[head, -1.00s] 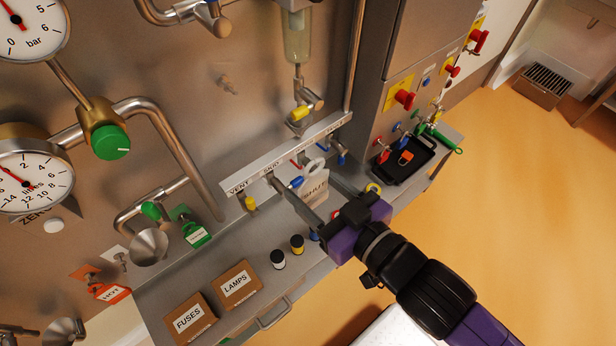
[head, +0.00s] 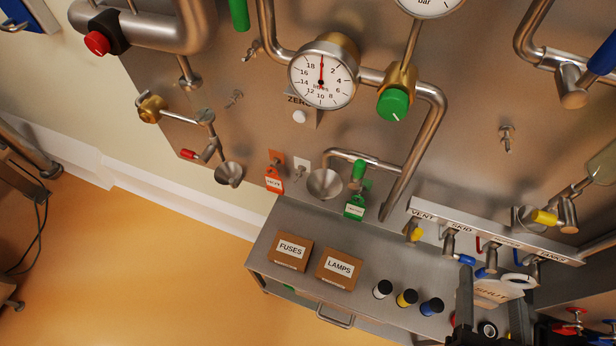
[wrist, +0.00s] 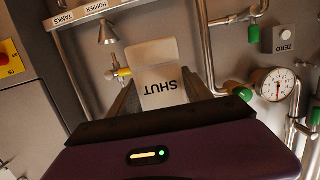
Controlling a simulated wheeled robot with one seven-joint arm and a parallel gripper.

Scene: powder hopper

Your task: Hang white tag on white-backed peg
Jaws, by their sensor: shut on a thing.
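The white tag (head: 492,291), marked SHUT, is held in my gripper (head: 490,298) at the lower right of the head view. In the wrist view the tag (wrist: 166,88) sits between the two fingers, its lettering upside down. The white-backed peg (head: 302,164) is on the panel left of centre in the head view, between the orange-backed and green-backed pegs. It is bare, with its white plate visible. My gripper is well to the right of it and apart from it.
An orange tag (head: 274,181) and a green tag (head: 355,208) hang on neighbouring pegs. A metal funnel (head: 325,184) and bent pipe lie close right of the white plate. Below, the shelf holds a FUSES box (head: 290,252), a LAMPS box (head: 339,268) and small capped containers.

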